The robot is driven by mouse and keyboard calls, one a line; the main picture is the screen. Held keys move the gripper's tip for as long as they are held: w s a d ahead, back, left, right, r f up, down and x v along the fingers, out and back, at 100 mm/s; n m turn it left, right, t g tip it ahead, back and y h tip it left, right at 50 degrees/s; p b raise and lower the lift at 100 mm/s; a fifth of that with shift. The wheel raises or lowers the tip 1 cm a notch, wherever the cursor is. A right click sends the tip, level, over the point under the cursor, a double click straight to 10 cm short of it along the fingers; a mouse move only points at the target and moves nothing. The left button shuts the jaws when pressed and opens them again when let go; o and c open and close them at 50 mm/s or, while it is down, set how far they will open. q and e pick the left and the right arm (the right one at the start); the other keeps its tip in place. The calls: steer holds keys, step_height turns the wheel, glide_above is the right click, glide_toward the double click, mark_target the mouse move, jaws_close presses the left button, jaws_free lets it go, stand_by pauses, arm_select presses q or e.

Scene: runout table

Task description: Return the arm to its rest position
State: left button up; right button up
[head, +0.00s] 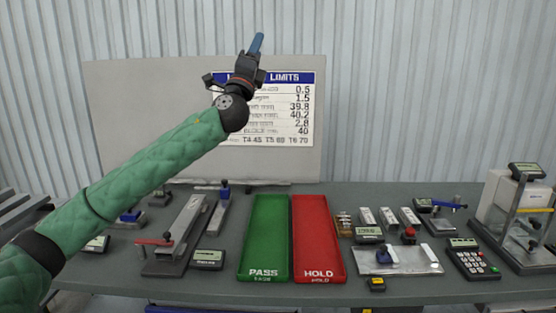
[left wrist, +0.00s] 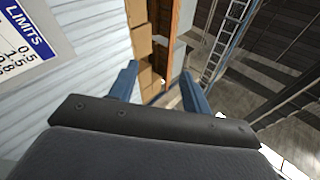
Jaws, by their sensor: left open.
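My left arm in its green padded sleeve reaches up from the lower left in the head view. My left gripper (head: 257,45) is raised high above the table, in front of the limits board. In the left wrist view its two blue fingers (left wrist: 160,85) stand apart with nothing between them. The gripper touches nothing. My right gripper shows in neither view.
The table (head: 220,285) holds a green PASS tray (head: 265,240), a red HOLD tray (head: 316,240), gauges and a calculator (head: 472,262). The limits board (head: 150,120) stands behind. Shelving with boxes (left wrist: 138,45) and a ladder (left wrist: 222,45) show in the left wrist view.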

arm_select(q)
steer(key=s+a+f+n+g+y, duration=0.4)
steer(key=f+n, duration=0.3)
steer(key=f, duration=0.8)
steer(key=s+a+f+n+g+y, duration=0.1)
steer(key=s+f+n+g+y, duration=0.2)
steer(key=s+f+n+g, duration=0.85)
steer(key=a+f+n+t+y, duration=0.2)
steer(key=a+f+n+y, duration=0.15)
steer(key=f, duration=1.55)
steer(key=s+a+f+n+g+h, duration=0.1)
steer(key=s+f+g, duration=0.2)
steer(key=s+f, duration=0.85)
steer(key=s+a+f+n+g+h, duration=0.1)
steer(key=s+a+f+n+g, duration=0.1)
steer(key=s+f, duration=1)
steer(key=s+d+f+g, duration=0.1)
steer(key=s+f+g, duration=0.4)
steer(key=s+f, duration=1)
steer(key=shift+s+f+n, duration=0.3)
steer(key=shift+s+f, duration=0.05)
steer(key=shift+s, duration=0.65)
